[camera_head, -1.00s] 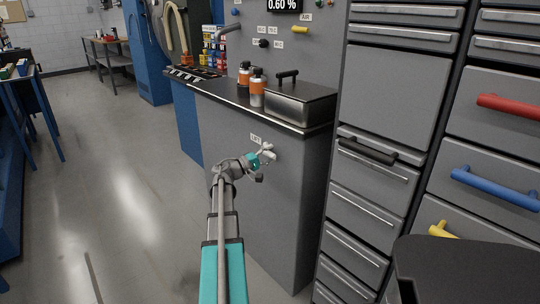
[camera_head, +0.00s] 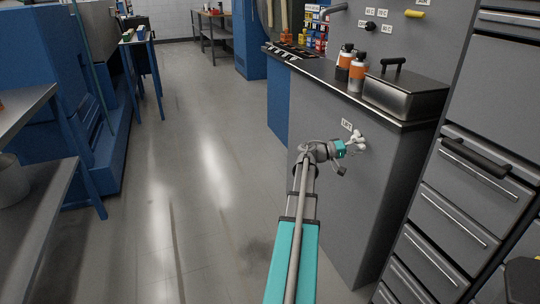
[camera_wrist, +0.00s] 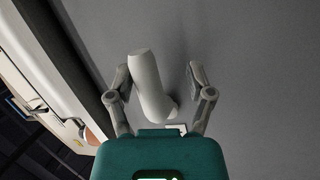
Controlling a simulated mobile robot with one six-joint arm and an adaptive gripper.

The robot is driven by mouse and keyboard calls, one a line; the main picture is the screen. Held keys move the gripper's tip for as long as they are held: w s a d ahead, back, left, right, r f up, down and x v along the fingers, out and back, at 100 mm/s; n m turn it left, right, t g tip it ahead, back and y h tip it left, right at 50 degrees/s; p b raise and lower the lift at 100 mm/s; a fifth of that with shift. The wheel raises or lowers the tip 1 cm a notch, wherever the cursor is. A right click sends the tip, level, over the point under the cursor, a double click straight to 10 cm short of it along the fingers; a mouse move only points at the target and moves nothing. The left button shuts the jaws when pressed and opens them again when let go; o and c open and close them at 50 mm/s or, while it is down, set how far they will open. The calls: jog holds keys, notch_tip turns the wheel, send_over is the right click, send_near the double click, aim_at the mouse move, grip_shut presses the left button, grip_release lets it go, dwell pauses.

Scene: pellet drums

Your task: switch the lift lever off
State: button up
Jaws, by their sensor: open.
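The lift lever (camera_wrist: 150,85) is a pale, rounded stick on the grey front of the cabinet. In the wrist view it stands between the two fingers of my gripper (camera_wrist: 160,75), slightly tilted, nearer the left finger. My gripper is open, with a gap showing on both sides of the lever, and it does not grip it. In the head view my gripper (camera_head: 354,147) is at the cabinet front, just below a small white label (camera_head: 346,125) that seems to read LIFT. There the lever is hard to tell from the pale fingers.
Above, the cabinet top (camera_head: 325,70) carries orange-and-white bottles (camera_head: 356,72) and a metal box (camera_head: 404,94). Drawers with bar handles (camera_head: 475,158) stand at the right. A metal bench (camera_head: 40,165) is at the left. The floor (camera_head: 200,190) between is open.

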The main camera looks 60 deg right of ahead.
jog(key=w+a+n+t+p, duration=0.3)
jog(key=w+a+t+p, duration=0.3)
jog(key=w+a, duration=1.4)
jog(key=w+p, duration=0.2)
jog(key=w, duration=0.2)
jog(key=shift+w+a+f+t, duration=0.15)
jog(key=shift+w+a+t, duration=0.1)
jog(key=shift+w+t, duration=0.05)
jog(key=shift+c, duration=0.2)
jog(key=shift+s, duration=0.1)
jog(key=c, duration=0.6)
jog(key=shift+s+d+f, duration=0.1)
jog(key=shift+d+f, duration=0.05)
jog(key=shift+f, duration=0.05)
jog(key=shift+c, duration=1.2)
jog(key=shift+s+d+f+b, duration=0.2)
jog(key=shift+b, duration=0.35)
grip_shut()
jog(key=s+d+f+g+h+b, duration=0.3)
jog(key=s+b, duration=0.4)
jog(key=b, duration=0.4)
jog(key=s+d+f+g+h+b, duration=0.3)
jog(key=s+d+b, duration=0.3)
jog(key=b, duration=0.6)
jog(key=shift+s+f+g+h+b, duration=0.3)
jog(key=shift+s+f+g, duration=0.25)
jog(key=shift+f+g, duration=0.3)
